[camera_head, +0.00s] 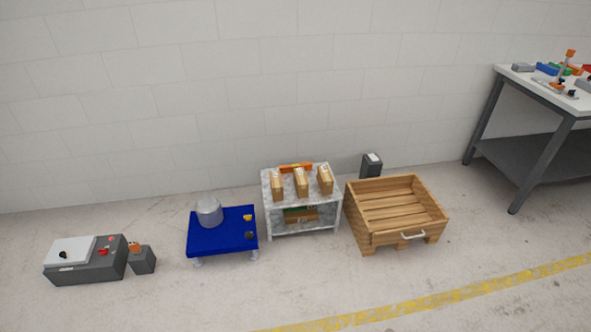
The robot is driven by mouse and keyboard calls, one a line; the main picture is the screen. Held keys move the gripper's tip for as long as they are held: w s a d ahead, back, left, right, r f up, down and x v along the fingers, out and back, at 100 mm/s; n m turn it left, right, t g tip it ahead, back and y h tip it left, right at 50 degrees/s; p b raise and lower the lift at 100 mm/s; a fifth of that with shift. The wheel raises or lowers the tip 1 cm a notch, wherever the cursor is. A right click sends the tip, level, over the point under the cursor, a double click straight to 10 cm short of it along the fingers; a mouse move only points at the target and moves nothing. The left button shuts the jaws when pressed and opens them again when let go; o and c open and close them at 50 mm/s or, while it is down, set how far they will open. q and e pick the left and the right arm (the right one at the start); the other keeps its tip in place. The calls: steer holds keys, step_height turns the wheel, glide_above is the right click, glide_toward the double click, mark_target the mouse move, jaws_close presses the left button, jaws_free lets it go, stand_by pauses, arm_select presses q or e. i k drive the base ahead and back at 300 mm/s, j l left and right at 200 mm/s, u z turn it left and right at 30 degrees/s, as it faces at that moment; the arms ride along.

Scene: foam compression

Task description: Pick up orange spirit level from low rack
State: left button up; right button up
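The orange spirit level (296,167) lies along the back of the top of a low grey rack (265,205), near the wall. Upright cardboard-coloured boxes (300,183) stand in a row in front of it and hide part of it. Neither of my grippers shows in the head view.
A blue cart (222,245) with a metal pot (209,212) stands left of the rack. A wooden crate (440,228) stands close on its right. A grey machine (95,268) is at far left, a workbench (548,98) at far right. The floor in front is clear.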

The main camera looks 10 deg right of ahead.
mark_target(308, 166)
steer(key=z, duration=0.55)
steer(key=i+j+z, duration=0.5)
steer(key=z, duration=0.2)
steer(key=i+j+z, duration=0.15)
steer(key=j+z, duration=0.2)
steer(key=i+j+z, duration=0.1)
steer(key=j+z, duration=0.25)
steer(key=j, duration=0.2)
